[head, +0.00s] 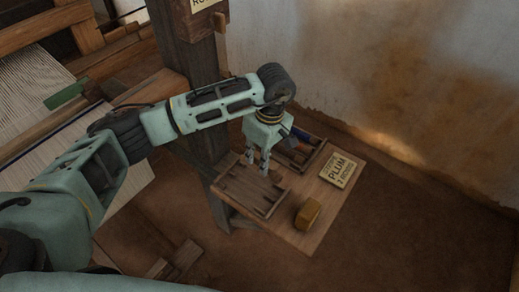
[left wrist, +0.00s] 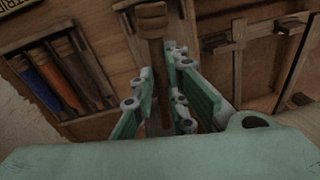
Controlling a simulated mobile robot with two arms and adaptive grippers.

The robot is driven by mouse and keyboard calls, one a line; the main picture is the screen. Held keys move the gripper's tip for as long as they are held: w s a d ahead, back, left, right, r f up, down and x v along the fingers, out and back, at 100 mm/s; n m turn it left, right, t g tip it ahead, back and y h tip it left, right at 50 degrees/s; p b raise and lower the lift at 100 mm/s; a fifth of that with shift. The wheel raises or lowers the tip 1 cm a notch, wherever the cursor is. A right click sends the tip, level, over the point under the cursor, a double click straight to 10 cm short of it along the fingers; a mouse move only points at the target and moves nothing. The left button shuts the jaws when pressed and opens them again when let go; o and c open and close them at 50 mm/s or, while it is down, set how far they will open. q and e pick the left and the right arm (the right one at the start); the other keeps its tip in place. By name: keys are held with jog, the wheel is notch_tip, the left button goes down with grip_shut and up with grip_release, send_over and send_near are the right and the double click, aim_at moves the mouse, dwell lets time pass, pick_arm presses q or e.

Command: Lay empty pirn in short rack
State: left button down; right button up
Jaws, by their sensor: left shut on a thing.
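My left gripper (head: 259,168) points down over the near wooden rack (head: 237,193) on a small board. In the left wrist view its fingers (left wrist: 160,85) are shut on a slim bare wooden pirn (left wrist: 154,52) with a thicker head, its lower part partly hidden by the fingers. In the head view the pirn is too small to make out. The near rack has thin slats and looks empty. Whether the pirn touches it I cannot tell. My right gripper is out of view.
Behind the gripper a second rack (head: 316,158) holds a blue pirn (left wrist: 40,88) and a reddish-orange one (left wrist: 68,84). A loom post (head: 203,100) stands close to my arm.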

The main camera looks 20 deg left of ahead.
aim_at(259, 163)
pick_arm(q)
jog(key=shift+w+a+f+n+t, duration=0.3)
jog(key=shift+a+f+n, duration=0.2)
jog(key=shift+n, duration=0.3)
jog(key=shift+w+f, duration=0.1)
jog(key=shift+f, duration=0.1)
jog(key=shift+d+f, duration=0.1)
jog(key=shift+f, duration=0.15)
jog(key=shift+w+f+b, duration=0.1)
jog(key=shift+f+b, duration=0.4)
jog(key=shift+f, duration=0.45)
jog(key=shift+f+b, duration=0.7)
jog(key=shift+f, duration=0.15)
jog(key=shift+f+b, duration=0.4)
jog(key=shift+f, duration=0.4)
jog(key=shift+f+b, duration=1.7)
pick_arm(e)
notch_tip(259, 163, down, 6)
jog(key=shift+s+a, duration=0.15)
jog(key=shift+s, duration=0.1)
pick_arm(q)
jog(key=c, duration=1.7)
grip_release()
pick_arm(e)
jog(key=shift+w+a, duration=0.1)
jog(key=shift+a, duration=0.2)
